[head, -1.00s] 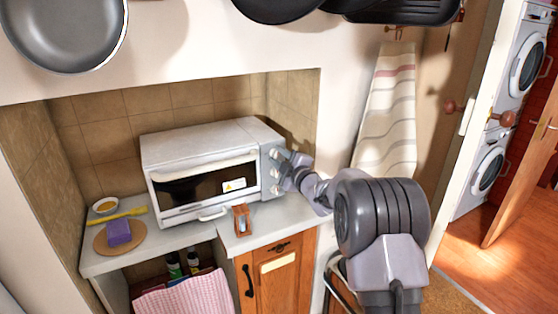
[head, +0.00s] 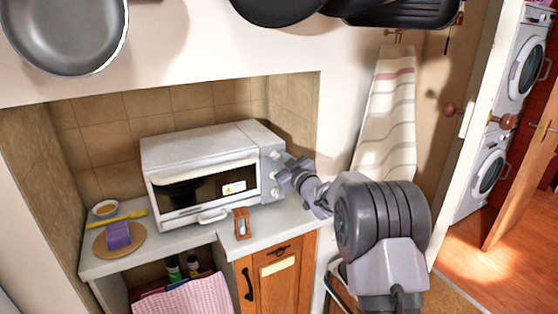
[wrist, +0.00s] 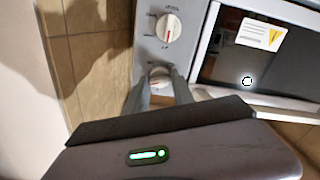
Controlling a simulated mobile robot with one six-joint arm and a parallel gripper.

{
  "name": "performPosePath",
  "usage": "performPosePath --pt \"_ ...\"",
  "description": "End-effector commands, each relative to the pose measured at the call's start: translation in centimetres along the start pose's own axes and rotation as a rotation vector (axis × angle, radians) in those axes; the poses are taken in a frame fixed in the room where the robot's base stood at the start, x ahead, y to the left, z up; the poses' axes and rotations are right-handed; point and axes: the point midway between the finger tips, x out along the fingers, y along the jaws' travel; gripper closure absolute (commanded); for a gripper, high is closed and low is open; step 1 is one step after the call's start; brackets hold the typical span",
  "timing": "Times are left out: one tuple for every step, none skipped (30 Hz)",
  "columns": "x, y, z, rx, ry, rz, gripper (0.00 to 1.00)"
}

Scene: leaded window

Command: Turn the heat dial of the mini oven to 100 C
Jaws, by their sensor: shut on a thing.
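The white mini oven (head: 200,150) stands on the counter with its door shut. Its control panel (head: 268,180) is at the right end of the front. In the wrist view, which shows the oven upside down, one dial (wrist: 168,28) with a red pointer line is free. Another dial (wrist: 160,75) sits between the fingers of my gripper (wrist: 160,84), which is shut on it. The fingers hide part of this dial, and its setting and scale cannot be read. In the head view my gripper (head: 281,163) touches the upper part of the panel.
A round board with a purple block (head: 118,236) and a small bowl (head: 105,208) are at the left. The alcove's side wall (head: 295,105) is close to the right of the oven.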

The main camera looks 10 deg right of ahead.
Motion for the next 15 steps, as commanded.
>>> performPosePath --pt "0.01 0.02 -0.05 0.010 0.001 0.000 1.00" --pt "0.01 0.02 -0.05 0.017 0.001 0.000 1.00" --pt "0.01 0.02 -0.04 0.024 0.001 0.000 1.00" --pt "0.01 0.02 -0.04 0.029 0.001 0.000 1.00" --pt "0.01 0.02 -0.04 0.032 0.001 0.000 1.00" --pt "0.01 0.02 -0.04 0.036 0.001 0.000 1.00" --pt "0.01 0.02 -0.04 0.038 0.001 0.000 1.00" --pt "0.01 0.02 -0.04 0.040 0.001 0.000 1.00" --pt "0.01 0.02 -0.04 0.041 0.001 0.000 1.00" --pt "0.01 0.02 -0.04 0.042 0.001 0.000 1.00" --pt "0.01 0.02 -0.04 0.042 0.001 0.000 1.00" --pt "0.01 0.02 -0.04 0.043 0.001 0.000 1.00" --pt "0.01 0.02 -0.04 0.043 0.001 0.000 1.00" --pt "0.01 0.02 -0.04 0.043 0.001 0.000 1.00" --pt "0.01 0.02 -0.04 0.042 0.001 0.000 1.00"
